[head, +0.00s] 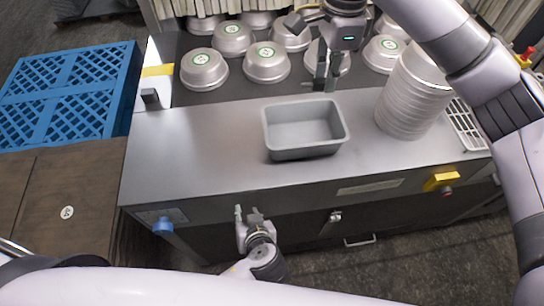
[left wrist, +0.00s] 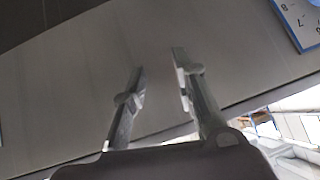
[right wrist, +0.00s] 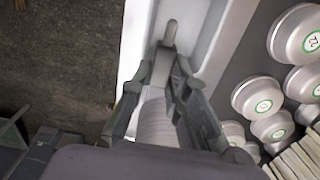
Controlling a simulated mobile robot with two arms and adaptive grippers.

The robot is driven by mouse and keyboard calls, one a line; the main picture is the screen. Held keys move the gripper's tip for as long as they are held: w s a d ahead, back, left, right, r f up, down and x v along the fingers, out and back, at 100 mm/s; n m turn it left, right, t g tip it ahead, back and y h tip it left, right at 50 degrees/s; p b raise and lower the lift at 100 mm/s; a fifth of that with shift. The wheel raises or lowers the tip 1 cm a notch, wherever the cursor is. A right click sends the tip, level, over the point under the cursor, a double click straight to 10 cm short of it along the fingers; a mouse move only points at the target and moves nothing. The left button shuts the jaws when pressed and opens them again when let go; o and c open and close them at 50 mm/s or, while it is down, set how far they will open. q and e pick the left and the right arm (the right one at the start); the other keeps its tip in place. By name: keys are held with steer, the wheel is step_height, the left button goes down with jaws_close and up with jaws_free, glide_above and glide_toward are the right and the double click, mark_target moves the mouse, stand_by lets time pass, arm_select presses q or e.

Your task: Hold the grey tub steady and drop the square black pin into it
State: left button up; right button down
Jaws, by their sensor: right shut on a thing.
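The grey tub (head: 303,151) stands on the steel counter, upright and open at the top; its inside looks empty. My right gripper (head: 322,86) is at the tub's far edge in the head view. It is shut on a slim dark pin (head: 308,85) that points left. In the right wrist view the pin (right wrist: 170,35) sticks out beyond the closed fingertips (right wrist: 162,65) and looks grey with a rounded end; whether it is square I cannot tell. My left gripper (head: 248,212) is open and empty in front of the counter, apart from the tub.
A stack of metal pans (head: 408,105) stands right of the tub. Several upturned bowls (head: 266,66) fill the back. A small black block (head: 151,98) stands at the counter's left end. A blue crate (head: 60,95) is farther left. The counter (head: 190,150) left of the tub is clear.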

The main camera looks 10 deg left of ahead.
arm_select(q)
steer(key=r, duration=0.3)
steer(key=r+n+t, duration=0.1)
steer(key=r, duration=0.2)
steer(key=w+d+r+n, duration=0.1)
steer(key=r, duration=0.1)
steer(key=shift+w+r+t, duration=0.1)
steer(key=shift+r+t, duration=0.2)
steer(key=shift+r, duration=0.1)
arm_select(e)
steer(key=shift+s+a, duration=0.1)
arm_select(q)
steer(key=w+d+r+t+h, duration=0.1)
steer(key=w+d+r+t, duration=0.25)
steer(key=w+r, duration=0.4)
steer(key=shift+m, duration=0.4)
steer(key=x, duration=1)
steer(key=shift+w+d, duration=0.1)
steer(key=shift+w, duration=0.25)
jaws_close()
